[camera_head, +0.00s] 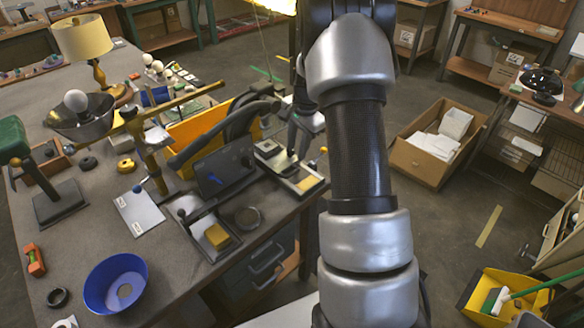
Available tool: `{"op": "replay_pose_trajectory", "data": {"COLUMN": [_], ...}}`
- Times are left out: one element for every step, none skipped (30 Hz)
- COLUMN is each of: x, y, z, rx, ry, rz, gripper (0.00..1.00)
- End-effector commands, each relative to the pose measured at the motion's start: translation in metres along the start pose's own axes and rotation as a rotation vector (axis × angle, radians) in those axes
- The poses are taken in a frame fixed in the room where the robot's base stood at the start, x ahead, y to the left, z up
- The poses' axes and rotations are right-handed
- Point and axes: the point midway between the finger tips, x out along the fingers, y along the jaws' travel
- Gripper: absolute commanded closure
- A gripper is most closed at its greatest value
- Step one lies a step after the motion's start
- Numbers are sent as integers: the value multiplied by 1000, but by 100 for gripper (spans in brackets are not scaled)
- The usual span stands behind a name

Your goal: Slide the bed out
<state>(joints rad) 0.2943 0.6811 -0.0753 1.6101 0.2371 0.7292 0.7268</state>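I cannot pick out for certain which part is the bed. A small flat tray-like unit (300,181) with a pale yellow pad sits at the right edge of the workbench. A second narrow tray (209,246) with a yellow block (217,236) lies nearer the front, by a dark tilted panel (222,172). What looks like my gripper (298,141) shows partly behind my arm, above the small tray-like unit. Its fingers are dark and too small to read, and I see nothing clearly held. My arm hides the area to its right.
The workbench (86,227) is crowded with a table lamp (84,42), a brass arm (147,150), black curved tubes (225,130) and a blue bowl (115,284). A cardboard box (424,166) and a yellow dustpan (480,292) are on the floor. Open floor lies right of my arm.

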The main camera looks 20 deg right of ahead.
Motion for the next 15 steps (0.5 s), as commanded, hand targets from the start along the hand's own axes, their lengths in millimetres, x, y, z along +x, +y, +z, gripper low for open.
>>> {"op": "replay_pose_trajectory", "data": {"x": [12, 19, 28, 34, 41, 49, 55, 61, 68, 73, 78, 84, 87, 90, 94], "y": [1, 1, 1, 1, 1, 1, 1, 1, 0, 0, 0, 0, 0, 0, 0], "z": [1, 1, 1, 1, 1, 1, 1, 1, 1, 1, 1, 0, 0, 0, 0], "rx": [0, 0, -1, -1, -1, -1, -1, -1, -1, -2, -2, -2, -2, -2, -1], "ry": [-3, -3, -2, -2, -3, -2, -3, -2, -2, -2, -2, -1, -1, -1, -1], "rz": [3, 3, 3, 3, 3, 2, 3, 2, 2, 2, 1, 1, 0, 1, 1], "gripper": [71, 71, 71, 71, 71, 71, 71, 71, 71, 71, 71, 71, 71, 71, 71]}}
